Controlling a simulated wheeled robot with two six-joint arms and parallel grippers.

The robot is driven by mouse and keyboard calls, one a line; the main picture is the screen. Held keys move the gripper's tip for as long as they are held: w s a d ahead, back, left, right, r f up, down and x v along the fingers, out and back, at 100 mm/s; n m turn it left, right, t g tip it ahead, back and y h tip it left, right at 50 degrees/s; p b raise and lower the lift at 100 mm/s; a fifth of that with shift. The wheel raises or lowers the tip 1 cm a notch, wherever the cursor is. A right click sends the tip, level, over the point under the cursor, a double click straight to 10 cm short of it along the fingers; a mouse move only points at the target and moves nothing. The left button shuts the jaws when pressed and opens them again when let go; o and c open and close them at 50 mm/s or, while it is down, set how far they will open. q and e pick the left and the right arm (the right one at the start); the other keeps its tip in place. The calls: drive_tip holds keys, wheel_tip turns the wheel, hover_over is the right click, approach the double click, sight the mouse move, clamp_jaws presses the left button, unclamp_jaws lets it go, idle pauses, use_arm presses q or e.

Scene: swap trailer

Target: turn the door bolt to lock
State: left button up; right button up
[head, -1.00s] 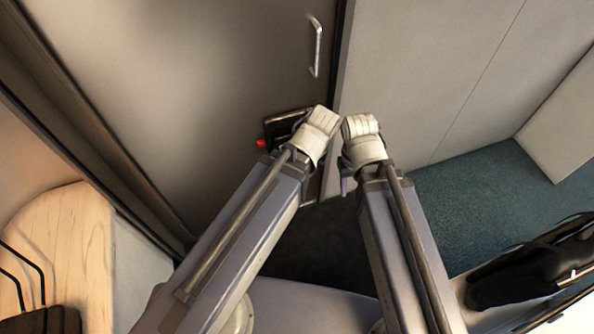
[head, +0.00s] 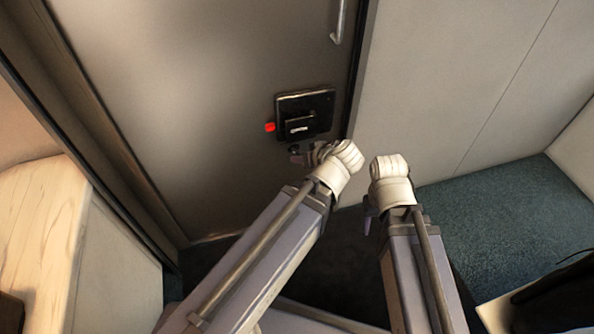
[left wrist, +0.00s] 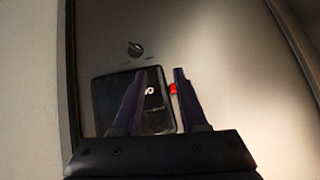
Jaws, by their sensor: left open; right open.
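The door bolt is a small dark knob (left wrist: 135,48) with tiny marks on both sides in the left wrist view. In the head view the knob (head: 293,150) sits just below a black lock plate (head: 318,101) on the grey door (head: 190,110). My left gripper (head: 303,158) is at the knob's lower right, mostly hidden by its wrist. Its two fingers (left wrist: 157,76) show open and empty in the left wrist view, over the lock plate, with the knob beyond the left fingertip. My right gripper (head: 369,213) is open and empty, to the right, off the door.
A red piece (head: 270,127) sticks out beside the lock plate. A metal handle (head: 338,20) is higher on the door. A pale wall (head: 435,100) stands to the right over blue carpet (head: 500,210). A wooden surface (head: 45,225) is at the left.

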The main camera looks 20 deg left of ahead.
use_arm(q)
drive_tip(key=w+a+f+n+t+y+b, duration=0.1)
drive_tip(key=w+f+n+t+b, duration=0.3)
drive_tip(key=f+b, duration=0.4)
drive_tip(key=w+a+f+n+t+y+b, duration=0.2)
drive_tip(key=f+b, duration=0.7)
drive_tip(key=b, duration=1.3)
drive_tip(key=w+n+t, duration=0.2)
drive_tip(key=t, duration=0.1)
drive_tip(key=shift+w+n+y, duration=0.3)
